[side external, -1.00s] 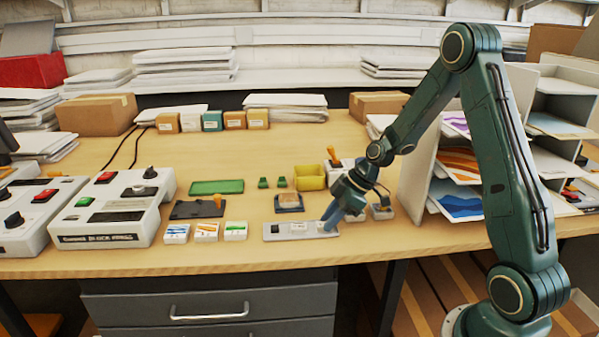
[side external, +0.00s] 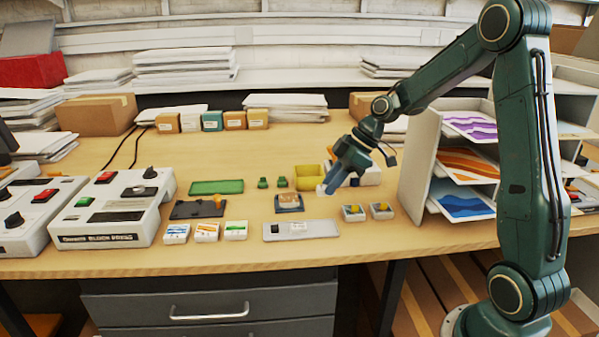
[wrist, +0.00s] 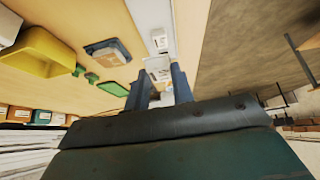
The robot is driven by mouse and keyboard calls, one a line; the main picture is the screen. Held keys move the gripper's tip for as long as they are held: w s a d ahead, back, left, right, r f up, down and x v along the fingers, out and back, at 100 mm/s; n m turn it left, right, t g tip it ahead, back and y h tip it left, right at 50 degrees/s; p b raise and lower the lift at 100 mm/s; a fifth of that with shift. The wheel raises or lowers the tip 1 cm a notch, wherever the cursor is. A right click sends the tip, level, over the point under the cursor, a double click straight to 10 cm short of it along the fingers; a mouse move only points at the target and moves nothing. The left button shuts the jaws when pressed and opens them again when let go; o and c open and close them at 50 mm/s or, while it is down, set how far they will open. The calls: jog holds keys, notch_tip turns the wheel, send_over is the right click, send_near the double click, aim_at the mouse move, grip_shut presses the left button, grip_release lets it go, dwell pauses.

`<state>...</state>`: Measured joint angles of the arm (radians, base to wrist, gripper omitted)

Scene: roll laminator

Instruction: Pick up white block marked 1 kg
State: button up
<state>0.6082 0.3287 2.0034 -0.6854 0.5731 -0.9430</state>
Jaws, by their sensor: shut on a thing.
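My gripper (side external: 328,188) is raised above the table, over the far side of the pale grey tray (side external: 320,228). It is shut on a small white block, whose edge (side external: 320,189) shows at the fingertips in the side view. In the wrist view the white block (wrist: 158,72) lies between my two blue fingers; its marking is too small to read. The right part of the tray is bare.
A yellow bin (side external: 309,177) and a white device are behind my gripper. Three labelled white blocks (side external: 206,232) lie left of the tray. A paper rack (side external: 425,150) stands at right.

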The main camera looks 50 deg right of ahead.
notch_tip(320, 180, up, 9)
jog(key=shift+r, duration=0.15)
